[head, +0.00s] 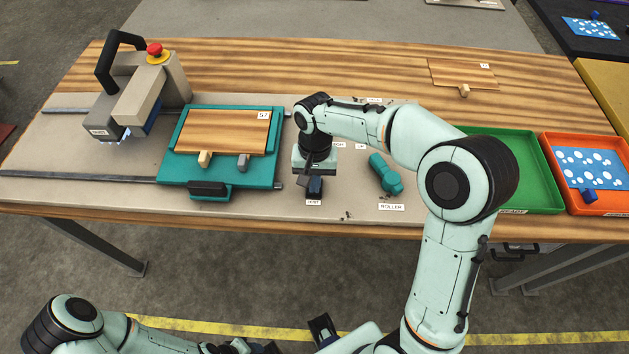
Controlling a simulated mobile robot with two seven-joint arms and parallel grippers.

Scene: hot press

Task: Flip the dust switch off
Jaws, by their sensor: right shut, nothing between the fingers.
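The dust switch (315,187) is a small dark blue block behind a white label (313,202) on the front part of the grey worktop. My right gripper (305,181) points down at it from above and is shut and empty. Its fingers overlap the switch's upper left side in the picture; I cannot tell if they touch it. The switch's top is partly hidden, and its on or off position cannot be read. My left arm lies low along the bottom edge, with its gripper not clearly shown.
A teal-framed board (172,176) and a press with a red button (155,50) stand to the left. A teal roller (386,174) lies just right of the switch. A green tray (545,180) and an orange tray (610,204) are at the right.

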